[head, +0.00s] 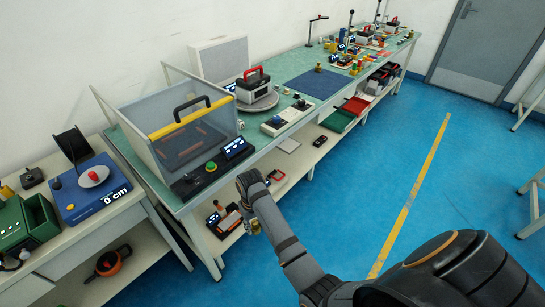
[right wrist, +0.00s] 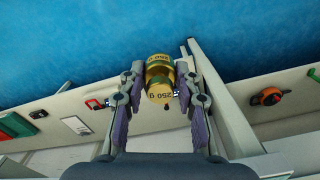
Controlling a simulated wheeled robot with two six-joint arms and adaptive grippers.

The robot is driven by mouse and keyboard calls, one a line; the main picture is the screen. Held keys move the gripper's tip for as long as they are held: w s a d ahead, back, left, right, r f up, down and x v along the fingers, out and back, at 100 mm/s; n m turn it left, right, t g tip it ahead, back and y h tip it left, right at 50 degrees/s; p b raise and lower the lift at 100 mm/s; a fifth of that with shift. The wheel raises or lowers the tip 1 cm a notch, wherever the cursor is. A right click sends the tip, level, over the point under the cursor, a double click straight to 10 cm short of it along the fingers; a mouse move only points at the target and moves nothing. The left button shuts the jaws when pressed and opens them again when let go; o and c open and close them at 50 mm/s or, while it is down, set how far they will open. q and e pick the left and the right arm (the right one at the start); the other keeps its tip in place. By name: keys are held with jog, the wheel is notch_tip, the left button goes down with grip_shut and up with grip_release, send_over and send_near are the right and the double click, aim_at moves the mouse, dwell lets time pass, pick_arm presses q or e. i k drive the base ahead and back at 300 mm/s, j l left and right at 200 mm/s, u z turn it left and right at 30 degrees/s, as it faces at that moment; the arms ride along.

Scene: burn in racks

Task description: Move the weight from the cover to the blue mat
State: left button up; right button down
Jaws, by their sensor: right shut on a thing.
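My right gripper (right wrist: 157,85) is shut on a brass weight (right wrist: 158,94) marked 250 g. In the head view, the gripper (head: 252,212) hangs in front of the bench, over the floor side, and the weight (head: 254,227) shows small below it, partly hidden. The clear cover (head: 190,146) with a yellow bar and black handle stands at the near end of the green bench, left of the gripper. The dark blue mat (head: 312,85) lies farther along the bench, with a small brass-coloured object (head: 318,68) at its back edge.
A control box with a green button (head: 211,167) sits at the bench's front edge. A red-handled case (head: 253,85) stands on a round plate between cover and mat. A white switch box (head: 286,118) lies before it.

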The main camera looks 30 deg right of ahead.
aim_at(302, 86)
jog(key=i+l, duration=0.15)
jog(key=l, duration=0.35)
jog(key=i+l+u, duration=0.1)
jog(key=l, duration=0.35)
jog(key=i+l, duration=0.15)
jog(key=l, duration=0.35)
jog(key=i+l+u, duration=0.15)
jog(key=l, duration=0.85)
jog(key=i+l+u, duration=0.1)
jog(key=l, duration=0.45)
